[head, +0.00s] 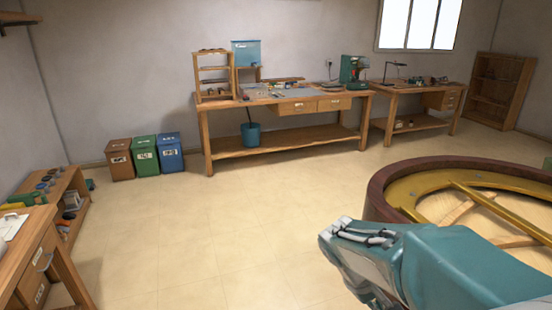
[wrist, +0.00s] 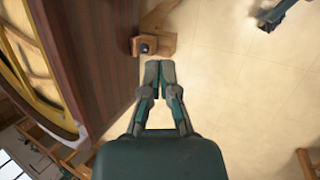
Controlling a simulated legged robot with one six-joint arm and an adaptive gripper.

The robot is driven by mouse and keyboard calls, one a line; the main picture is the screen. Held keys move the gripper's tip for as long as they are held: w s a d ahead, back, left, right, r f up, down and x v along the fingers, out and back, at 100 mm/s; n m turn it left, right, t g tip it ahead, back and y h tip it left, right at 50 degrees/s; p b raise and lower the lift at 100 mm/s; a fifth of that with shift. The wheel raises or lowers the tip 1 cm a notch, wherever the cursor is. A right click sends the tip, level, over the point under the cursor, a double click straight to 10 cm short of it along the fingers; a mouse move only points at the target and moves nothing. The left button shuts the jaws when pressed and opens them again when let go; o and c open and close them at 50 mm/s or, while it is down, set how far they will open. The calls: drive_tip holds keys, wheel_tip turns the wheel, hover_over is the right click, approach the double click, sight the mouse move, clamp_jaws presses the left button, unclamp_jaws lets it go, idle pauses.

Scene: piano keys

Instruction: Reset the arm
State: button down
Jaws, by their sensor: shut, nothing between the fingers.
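In the wrist view my gripper (wrist: 160,67) is shut and empty, with its two fingertips together over the floor. The piano's brown wooden side (wrist: 90,50) fills the left of that view, beside my gripper and apart from it. In the head view the piano (head: 378,200) stands at the right, its curved dark rim around a gold frame. My teal arm (head: 440,265) reaches in at the lower right in front of the piano.
A piano leg with a caster (wrist: 153,42) stands beyond the fingertips. A long workbench (head: 285,148) and a smaller one (head: 418,124) line the back wall. Three bins (head: 145,157) stand at the left, near a low shelf (head: 62,205). The middle floor is clear.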

drive_tip(key=s+a+r+m+t+y, duration=0.2)
drive_tip(key=s+r+t+y, duration=0.1)
drive_tip(key=s+r, duration=0.1)
drive_tip(key=s+a+r+m+t+y, duration=0.2)
drive_tip(key=s+a+r+t, duration=0.1)
drive_tip(key=s, duration=0.4)
drive_tip(key=shift+s+r+m+y, duration=0.15)
drive_tip(key=shift+r+m+y, duration=0.25)
drive_tip(key=shift+r, duration=0.45)
